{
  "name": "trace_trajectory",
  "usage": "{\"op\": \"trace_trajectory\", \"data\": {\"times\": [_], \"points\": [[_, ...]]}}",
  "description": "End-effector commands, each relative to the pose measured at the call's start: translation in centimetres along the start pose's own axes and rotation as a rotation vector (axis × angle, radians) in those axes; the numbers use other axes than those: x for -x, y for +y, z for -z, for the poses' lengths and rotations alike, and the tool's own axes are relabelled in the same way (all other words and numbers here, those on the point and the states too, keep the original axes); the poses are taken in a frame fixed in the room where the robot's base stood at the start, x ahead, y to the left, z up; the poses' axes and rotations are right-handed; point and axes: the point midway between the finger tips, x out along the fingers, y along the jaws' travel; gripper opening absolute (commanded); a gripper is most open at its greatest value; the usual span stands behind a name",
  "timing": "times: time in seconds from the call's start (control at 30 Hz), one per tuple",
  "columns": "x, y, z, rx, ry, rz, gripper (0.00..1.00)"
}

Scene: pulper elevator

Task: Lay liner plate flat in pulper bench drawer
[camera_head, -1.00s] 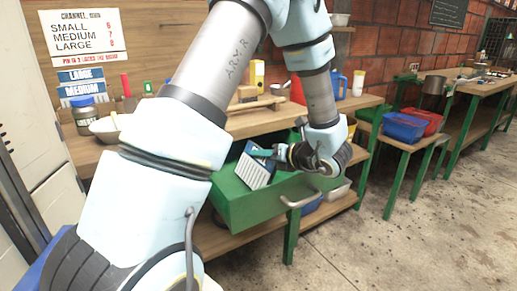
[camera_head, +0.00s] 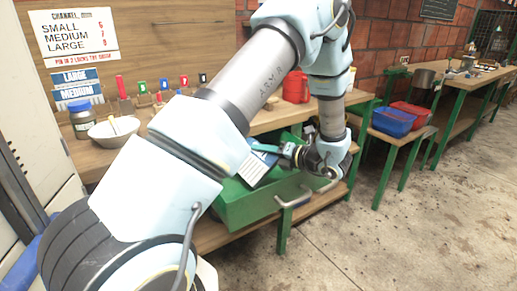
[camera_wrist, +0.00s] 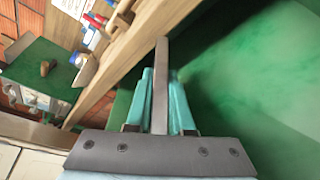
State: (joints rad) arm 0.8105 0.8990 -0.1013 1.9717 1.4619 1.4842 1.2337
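The liner plate (camera_head: 255,167) is a pale, ribbed plate, tilted steeply over the open green drawer (camera_head: 250,208) in the head view. My gripper (camera_head: 267,152) is shut on its upper part. In the wrist view the plate (camera_wrist: 160,70) shows edge-on as a grey strip between the teal fingers of my gripper (camera_wrist: 162,105). The green drawer interior (camera_wrist: 250,75) fills the right side there. The plate's lower end is near or inside the drawer; I cannot tell if it touches the floor or wall.
The drawer handle (camera_head: 308,195) sticks out in front. Blue (camera_head: 392,122) and red bins stand at right. The floor in front is clear.

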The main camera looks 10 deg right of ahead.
Motion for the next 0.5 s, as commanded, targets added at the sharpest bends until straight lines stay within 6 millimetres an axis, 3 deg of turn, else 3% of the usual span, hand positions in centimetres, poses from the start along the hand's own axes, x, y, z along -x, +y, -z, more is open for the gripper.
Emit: {"op": "trace_trajectory", "data": {"times": [0.03, 0.3, 0.5], "points": [[0.59, -3.0, 1.64, -0.019, 0.002, 0.048, 0.25], [0.59, -3.0, 1.62, -0.019, 0.001, 0.048, 0.55], [0.6, -3.05, 1.66, -0.019, 0.002, 0.05, 0.55]]}}
